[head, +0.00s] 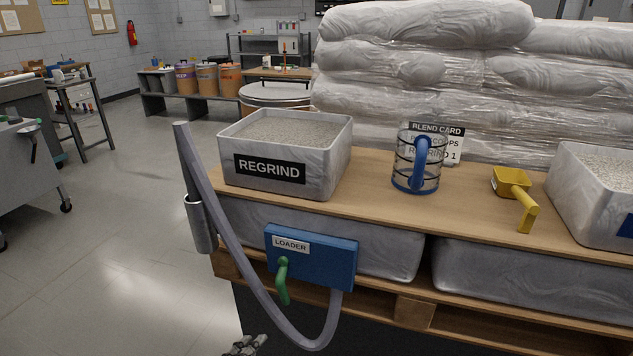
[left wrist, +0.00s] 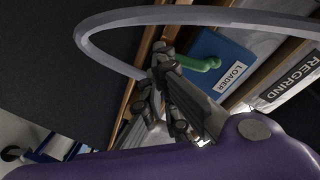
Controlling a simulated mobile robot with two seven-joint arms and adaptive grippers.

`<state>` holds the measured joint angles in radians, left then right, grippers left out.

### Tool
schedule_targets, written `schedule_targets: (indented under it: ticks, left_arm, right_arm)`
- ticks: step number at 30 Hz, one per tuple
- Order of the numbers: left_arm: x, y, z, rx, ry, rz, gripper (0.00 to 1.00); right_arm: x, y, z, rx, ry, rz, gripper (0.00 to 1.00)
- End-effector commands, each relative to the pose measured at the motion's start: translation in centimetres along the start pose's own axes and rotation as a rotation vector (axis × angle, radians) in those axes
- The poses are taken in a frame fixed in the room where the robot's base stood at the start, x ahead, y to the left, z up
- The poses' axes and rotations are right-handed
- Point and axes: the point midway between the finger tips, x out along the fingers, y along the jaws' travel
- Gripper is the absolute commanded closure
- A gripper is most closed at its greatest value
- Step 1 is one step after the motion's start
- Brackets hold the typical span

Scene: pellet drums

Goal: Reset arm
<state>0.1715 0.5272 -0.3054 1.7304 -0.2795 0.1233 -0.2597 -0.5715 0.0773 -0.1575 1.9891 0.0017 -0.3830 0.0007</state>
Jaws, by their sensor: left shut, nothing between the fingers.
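My left gripper (head: 247,346) shows only at the bottom edge of the head view, low in front of the pallet. In the left wrist view, the left gripper (left wrist: 158,95) is shut and empty, with its fingers together. The blue loader box (head: 325,262) with its green handle (head: 282,280) is on the pallet front, above and to the right of the gripper in the head view. The loader box (left wrist: 205,65) and green handle (left wrist: 200,62) also show behind the fingers in the left wrist view. My right gripper is not in view.
A grey hose (head: 232,225) loops down in front of the pallet to the loader. On the board stand a REGRIND bin (head: 285,155), a clear blue-handled jug (head: 412,165), a yellow scoop (head: 516,192) and another pellet bin (head: 590,200). Wrapped sacks (head: 430,75) rise behind.

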Motion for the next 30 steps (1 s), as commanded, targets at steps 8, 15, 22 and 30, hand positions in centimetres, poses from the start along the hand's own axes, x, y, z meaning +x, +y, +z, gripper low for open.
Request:
schedule_targets:
  ticks: [8, 15, 22, 30]
  left_arm:
    - [-11.2, 7.7, 2.8, -0.640, -0.451, 0.002, 1.00]
    - [-23.3, 14.4, 1.1, -1.031, -0.756, -0.037, 1.00]
    - [-28.3, 17.0, 0.1, -1.097, -0.846, -0.055, 1.00]
    - [-28.8, 17.4, 0.2, -1.094, -0.854, -0.050, 1.00]
  right_arm:
    - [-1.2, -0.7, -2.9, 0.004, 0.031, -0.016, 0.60]
    - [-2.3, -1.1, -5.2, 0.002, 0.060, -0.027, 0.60]
    - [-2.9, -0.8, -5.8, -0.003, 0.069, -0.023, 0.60]
    - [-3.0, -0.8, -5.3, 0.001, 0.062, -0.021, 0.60]
